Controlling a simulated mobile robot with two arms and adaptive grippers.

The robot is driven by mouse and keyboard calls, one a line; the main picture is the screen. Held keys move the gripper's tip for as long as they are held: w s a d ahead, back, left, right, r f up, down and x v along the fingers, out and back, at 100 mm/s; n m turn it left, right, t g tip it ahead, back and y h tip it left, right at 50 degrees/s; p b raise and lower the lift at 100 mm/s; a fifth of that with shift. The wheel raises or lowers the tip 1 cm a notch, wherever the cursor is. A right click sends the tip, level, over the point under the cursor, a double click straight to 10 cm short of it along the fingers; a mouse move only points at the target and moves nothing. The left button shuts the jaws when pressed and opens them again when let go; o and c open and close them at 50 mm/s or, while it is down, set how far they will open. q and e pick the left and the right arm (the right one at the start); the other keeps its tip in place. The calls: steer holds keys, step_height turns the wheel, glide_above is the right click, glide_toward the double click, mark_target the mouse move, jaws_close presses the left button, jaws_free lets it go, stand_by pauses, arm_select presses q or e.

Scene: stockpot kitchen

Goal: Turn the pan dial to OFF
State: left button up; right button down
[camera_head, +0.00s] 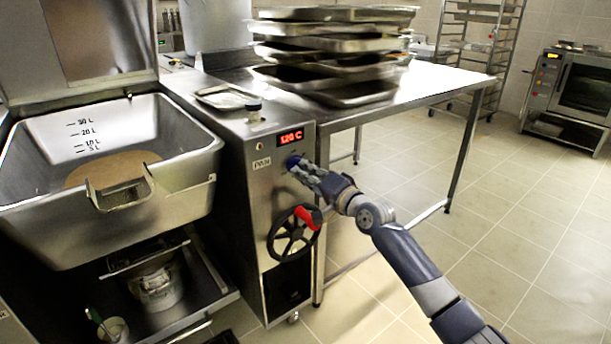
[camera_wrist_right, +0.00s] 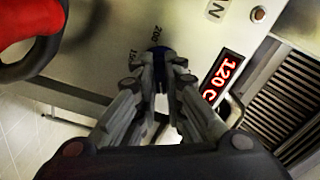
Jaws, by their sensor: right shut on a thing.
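My left gripper is not in view.
A black handwheel (camera_head: 293,233) with a red handle (camera_head: 308,217) sits just below the dial. The tilting pan (camera_head: 60,190) with brown contents stands at left. A steel table (camera_head: 430,85) with stacked trays (camera_head: 335,45) is behind my right arm. The floor at right is clear.

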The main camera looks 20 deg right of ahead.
steer(key=n, duration=0.3)
steer(key=shift+f+n+b, duration=0.25)
steer(key=shift+n+b, duration=0.05)
steer(key=shift+n, duration=0.1)
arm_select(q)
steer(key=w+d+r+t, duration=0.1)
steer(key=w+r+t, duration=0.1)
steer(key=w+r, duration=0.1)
arm_select(e)
steer(key=shift+n, duration=1)
steer(key=shift+d+n, duration=0.1)
steer(key=shift+n, duration=0.7)
steer(key=n+p, duration=0.1)
steer(key=n, duration=0.4)
steer(key=shift+p, duration=0.4)
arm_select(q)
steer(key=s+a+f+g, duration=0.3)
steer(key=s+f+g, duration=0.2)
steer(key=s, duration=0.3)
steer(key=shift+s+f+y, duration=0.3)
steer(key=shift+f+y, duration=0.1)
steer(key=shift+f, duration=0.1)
arm_select(e)
steer(key=shift+f+n, duration=0.1)
steer(key=shift+n, duration=0.3)
steer(key=c, duration=1.7)
jaws_free()
steer(key=shift+d, duration=0.1)
